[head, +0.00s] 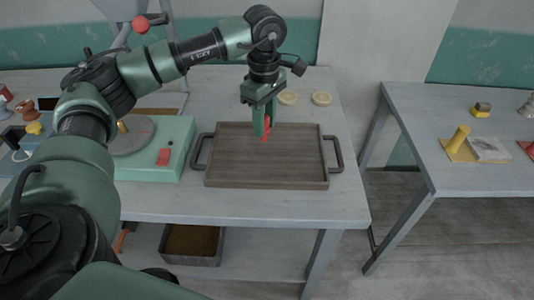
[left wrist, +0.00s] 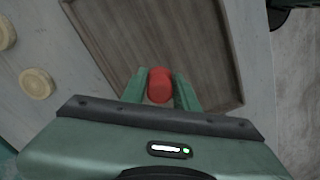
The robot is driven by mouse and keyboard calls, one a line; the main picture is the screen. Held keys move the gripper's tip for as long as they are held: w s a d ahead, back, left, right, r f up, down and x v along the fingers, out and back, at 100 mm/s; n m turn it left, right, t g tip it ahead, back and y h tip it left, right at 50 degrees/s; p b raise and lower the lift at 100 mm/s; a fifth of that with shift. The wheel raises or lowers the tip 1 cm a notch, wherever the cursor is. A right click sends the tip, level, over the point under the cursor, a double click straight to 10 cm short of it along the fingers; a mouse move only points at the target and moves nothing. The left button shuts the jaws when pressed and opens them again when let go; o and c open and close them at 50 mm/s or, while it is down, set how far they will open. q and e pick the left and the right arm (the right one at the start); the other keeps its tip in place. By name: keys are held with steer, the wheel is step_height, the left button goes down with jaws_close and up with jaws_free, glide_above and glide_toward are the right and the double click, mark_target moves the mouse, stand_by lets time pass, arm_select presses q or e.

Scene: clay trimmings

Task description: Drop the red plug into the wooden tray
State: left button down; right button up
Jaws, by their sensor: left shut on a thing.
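The red plug (head: 265,134) is held between the fingers of my left gripper (head: 264,127), above the wooden tray (head: 235,172). In the left wrist view the red plug (left wrist: 159,86) sits between the two green fingertips (left wrist: 160,92), with the brown floor of the wooden tray (left wrist: 165,38) behind it. The tray is a shallow dark brown rectangle with a handle at each end, and its floor looks bare. I cannot tell the exact gap between the plug and the tray floor. My right gripper is not in view.
Two pale round discs (head: 288,98) lie on the table behind the tray. A pale green device with a round plate (head: 172,135) stands to the left. A bin (head: 192,244) sits on the lower shelf.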

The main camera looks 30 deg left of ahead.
arm_select(q)
steer(key=c, duration=1.1)
jaws_free()
steer(key=shift+o, duration=0.5)
steer(key=shift+r, duration=0.25)
step_height(320, 180, up, 7)
steer(key=shift+r+b, duration=0.15)
steer(key=shift+b, duration=0.25)
